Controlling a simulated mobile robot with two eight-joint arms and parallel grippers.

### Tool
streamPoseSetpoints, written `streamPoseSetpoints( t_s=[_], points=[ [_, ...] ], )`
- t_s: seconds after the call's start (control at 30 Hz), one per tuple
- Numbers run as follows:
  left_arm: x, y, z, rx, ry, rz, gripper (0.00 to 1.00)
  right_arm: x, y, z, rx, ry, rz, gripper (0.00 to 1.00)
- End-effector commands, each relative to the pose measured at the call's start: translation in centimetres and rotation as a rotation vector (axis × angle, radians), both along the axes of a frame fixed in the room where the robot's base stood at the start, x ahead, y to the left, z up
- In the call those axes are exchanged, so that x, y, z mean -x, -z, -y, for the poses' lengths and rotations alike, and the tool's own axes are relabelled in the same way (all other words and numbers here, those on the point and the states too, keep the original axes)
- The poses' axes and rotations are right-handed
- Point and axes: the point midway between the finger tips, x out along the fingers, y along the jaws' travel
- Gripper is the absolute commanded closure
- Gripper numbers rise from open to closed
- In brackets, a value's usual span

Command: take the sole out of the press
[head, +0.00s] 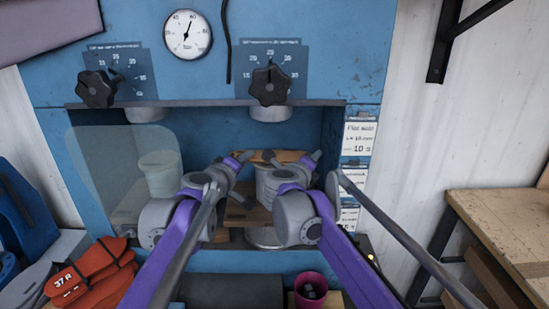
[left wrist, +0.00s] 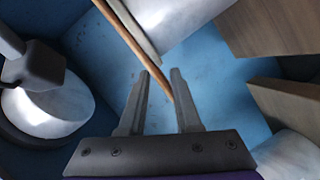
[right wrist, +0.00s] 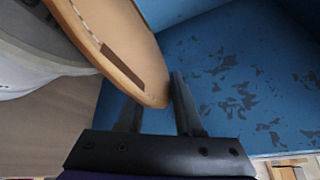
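The tan sole (head: 283,156) lies on the round grey form in the right bay of the blue press. Its edge shows in the left wrist view (left wrist: 122,32), and its rounded end fills the upper left of the right wrist view (right wrist: 130,50). My left gripper (head: 246,157) is at the sole's left end. Its fingers (left wrist: 161,74) are apart, with the sole's edge reaching between them. My right gripper (head: 316,156) is at the right end. Its fingers (right wrist: 157,88) are apart, with the sole's tip between them, partly hiding one finger. I cannot tell whether any finger touches it.
A clear guard (head: 105,165) and a pale cylinder (head: 160,172) are in the left bay. Black knobs (head: 270,85) and a gauge (head: 187,35) are above. Orange-red pieces (head: 95,272) lie lower left, a magenta cup (head: 312,290) below. A wooden bench (head: 505,210) stands right.

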Motion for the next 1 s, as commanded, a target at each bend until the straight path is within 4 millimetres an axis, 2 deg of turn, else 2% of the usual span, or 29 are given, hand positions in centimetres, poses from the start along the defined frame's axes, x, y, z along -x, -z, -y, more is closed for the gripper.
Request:
streamPoseSetpoints(
  t_s=[0.03,0.13,0.17,0.67,0.87,1.0],
  points=[
    [0.0,0.0,0.0,0.000,0.000,0.000,0.82,0.0,0.0,0.0,0.000,0.000,0.000,0.80],
    [0.0,0.0,0.0,-0.001,0.000,0.000,1.00,0.0,0.0,0.0,0.000,0.000,0.000,0.98],
    [0.0,0.0,0.0,-0.001,0.000,0.000,1.00,0.0,0.0,0.0,0.000,0.000,0.000,1.00],
    [0.0,-0.4,0.0,-0.003,0.001,0.002,1.00,0.0,-0.4,0.0,-0.002,0.000,0.002,1.00],
    [-0.2,-2.7,0.0,-0.004,0.001,0.012,1.00,-0.2,-2.8,0.0,-0.002,-0.001,0.013,1.00],
    [-0.5,-5.4,0.0,-0.004,0.002,0.025,1.00,-0.5,-5.5,0.0,-0.002,-0.001,0.026,1.00]
  ],
)
